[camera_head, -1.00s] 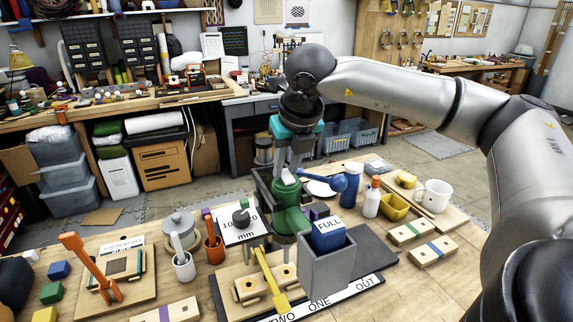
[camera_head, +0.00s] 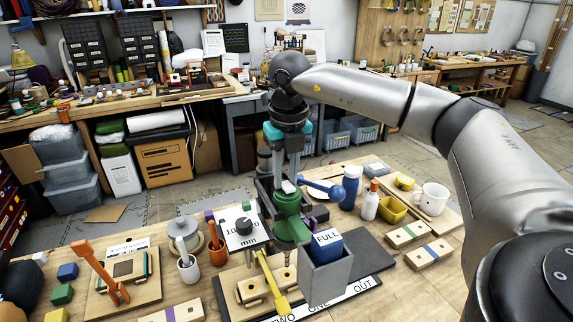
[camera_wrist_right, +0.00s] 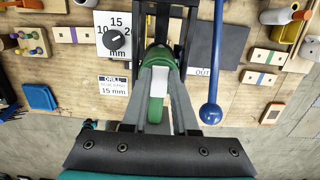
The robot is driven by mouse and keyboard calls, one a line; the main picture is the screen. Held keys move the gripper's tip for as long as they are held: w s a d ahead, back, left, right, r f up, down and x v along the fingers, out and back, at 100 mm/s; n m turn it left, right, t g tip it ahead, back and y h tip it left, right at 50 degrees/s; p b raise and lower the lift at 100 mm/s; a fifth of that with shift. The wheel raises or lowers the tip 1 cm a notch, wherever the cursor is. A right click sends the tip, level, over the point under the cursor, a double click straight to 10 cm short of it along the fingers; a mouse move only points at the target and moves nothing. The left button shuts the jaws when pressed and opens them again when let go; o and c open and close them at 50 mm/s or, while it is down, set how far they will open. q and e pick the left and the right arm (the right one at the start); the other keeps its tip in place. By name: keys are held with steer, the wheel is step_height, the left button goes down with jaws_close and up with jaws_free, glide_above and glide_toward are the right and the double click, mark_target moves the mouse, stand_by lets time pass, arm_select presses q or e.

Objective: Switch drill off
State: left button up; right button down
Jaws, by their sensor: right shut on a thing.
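The green drill (camera_head: 288,208) stands upright in a dark stand over the middle of the table. A white part (camera_wrist_right: 158,92), possibly its switch, sits on the green body in the wrist view. My right gripper (camera_head: 285,172) comes down from above, its two grey fingers on either side of the green body, shut on it. The fingers (camera_wrist_right: 160,100) also show in the wrist view. A blue lever with a ball end (camera_head: 337,192) sticks out to the right of the drill. I cannot read whether the drill is on. My left gripper is not in view.
A yellow tool (camera_head: 272,285) lies in front.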

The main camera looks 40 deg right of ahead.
steer(key=shift+w+g+p, duration=0.1)
steer(key=shift+g+p, duration=0.2)
steer(key=shift+p, duration=0.1)
steer(key=c, duration=0.7)
jaws_free()
step_height(320, 180, up, 9)
steer(key=b, duration=0.1)
step_height(320, 180, up, 5)
steer(key=p, duration=0.2)
glide_above(285, 184)
steer(key=shift+r, duration=0.6)
